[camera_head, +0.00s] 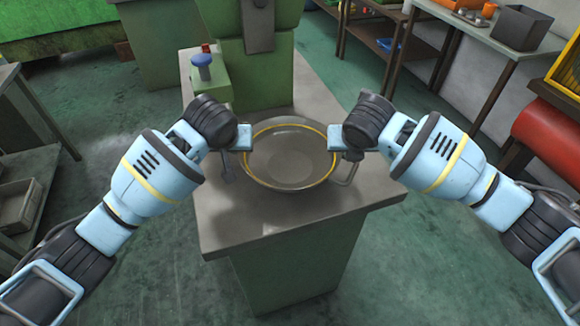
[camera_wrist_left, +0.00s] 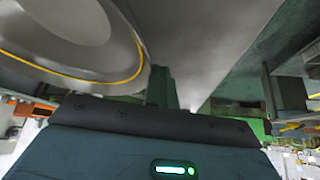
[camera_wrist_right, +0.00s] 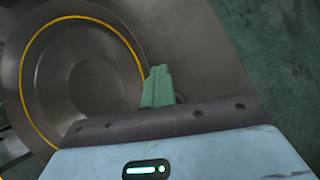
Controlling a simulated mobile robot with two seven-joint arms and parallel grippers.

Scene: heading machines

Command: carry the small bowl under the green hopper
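The bowl (camera_head: 290,170) is wide, shallow and grey with a yellow ring near its rim. It sits level at the table top (camera_head: 240,226); a small gap beneath it cannot be ruled out. My left gripper (camera_head: 242,138) is shut at the bowl's left rim, and its fingers (camera_wrist_left: 161,86) meet the edge in the left wrist view. My right gripper (camera_head: 335,138) is shut at the right rim, with its fingers (camera_wrist_right: 157,86) close together over the edge. The green machine (camera_head: 268,75) stands directly behind the bowl; its hopper is not clearly identifiable.
A green box with a blue-topped knob (camera_head: 202,66) stands behind left of the bowl. Grey metal hooks (camera_head: 350,170) show beside the bowl. A side bench with a dark bin (camera_head: 522,27) and a red cylinder (camera_head: 548,135) are at right. The table's front strip is clear.

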